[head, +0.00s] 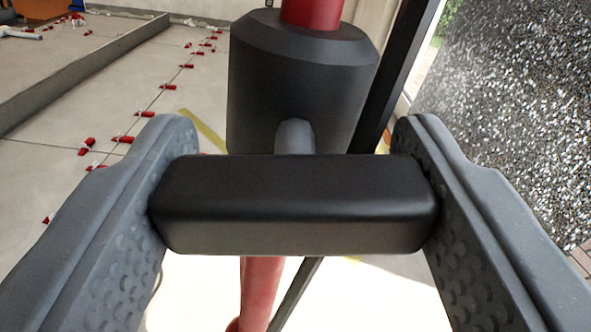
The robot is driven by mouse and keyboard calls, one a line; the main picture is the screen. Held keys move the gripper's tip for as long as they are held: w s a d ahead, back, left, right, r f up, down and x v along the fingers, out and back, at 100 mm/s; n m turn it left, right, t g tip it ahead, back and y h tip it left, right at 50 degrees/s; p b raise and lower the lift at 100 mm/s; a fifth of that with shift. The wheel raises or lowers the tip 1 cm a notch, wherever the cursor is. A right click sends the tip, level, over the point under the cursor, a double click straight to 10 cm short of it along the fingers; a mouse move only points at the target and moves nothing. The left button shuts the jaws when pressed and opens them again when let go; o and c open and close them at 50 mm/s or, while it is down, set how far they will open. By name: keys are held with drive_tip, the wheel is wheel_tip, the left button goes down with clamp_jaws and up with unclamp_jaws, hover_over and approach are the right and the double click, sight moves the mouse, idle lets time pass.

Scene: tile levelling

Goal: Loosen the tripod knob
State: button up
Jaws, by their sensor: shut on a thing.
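The tripod knob (295,205) is a black bar with rounded edges, lying level across the middle of the head view. A short grey stem (294,136) joins it to a dark collar (303,95) behind it. A red tube (312,12) enters the collar from above, and a red pole (262,285) shows below the knob. My gripper (294,207) has its two grey fingers at the left and right ends of the knob, closed on it. The finger pads have round bumps. The collar's far side is hidden.
A tiled floor (60,165) with several red levelling clips (122,139) along its joints lies at the left. A low grey wall (80,75) runs along it. A dark post (400,75) and a speckled wall (510,120) stand at the right, behind the right finger.

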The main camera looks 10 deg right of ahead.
drive_tip(key=n+p, duration=0.2)
drive_tip(key=n, duration=0.1)
drive_tip(key=n+p, duration=0.2)
drive_tip(key=n, duration=0.1)
drive_tip(key=shift+a+r, duration=0.15)
drive_tip(key=n+p, duration=0.3)
drive_tip(key=p, duration=0.1)
drive_tip(key=shift+f+n, duration=0.2)
drive_tip(key=shift+n, duration=0.2)
drive_tip(key=shift+a, duration=0.1)
drive_tip(key=o, duration=1)
drive_tip(key=shift+s, duration=0.1)
drive_tip(key=s+p, duration=0.2)
drive_tip(key=s, duration=1.1)
drive_tip(key=shift+s+f, duration=0.1)
drive_tip(key=shift+s, duration=0.15)
drive_tip(key=shift+c, duration=0.4)
